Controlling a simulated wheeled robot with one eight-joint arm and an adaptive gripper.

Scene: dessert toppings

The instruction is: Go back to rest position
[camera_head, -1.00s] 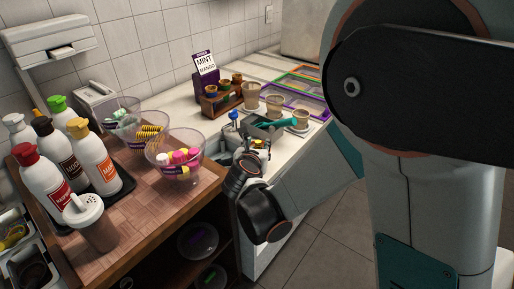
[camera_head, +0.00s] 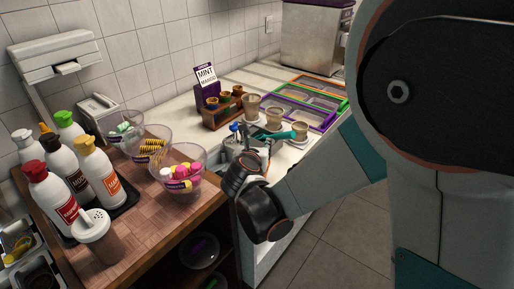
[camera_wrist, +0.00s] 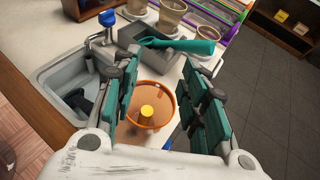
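My gripper (camera_wrist: 163,103) shows in the wrist view with its two teal-padded fingers spread apart and nothing between the pads. Below and beyond the fingers is a round orange-rimmed bowl (camera_wrist: 163,122) with a small yellow piece (camera_wrist: 147,112) in it.
A sink (camera_wrist: 55,75) is left of the gripper. Cups (camera_head: 252,106) stand behind it. Bowls of toppings (camera_head: 178,185) and sauce bottles (camera_head: 100,176) crowd the wooden counter (camera_head: 150,225) at left. Coloured frames (camera_head: 300,110) lie at the back right. Floor (camera_head: 340,240) is open at right.

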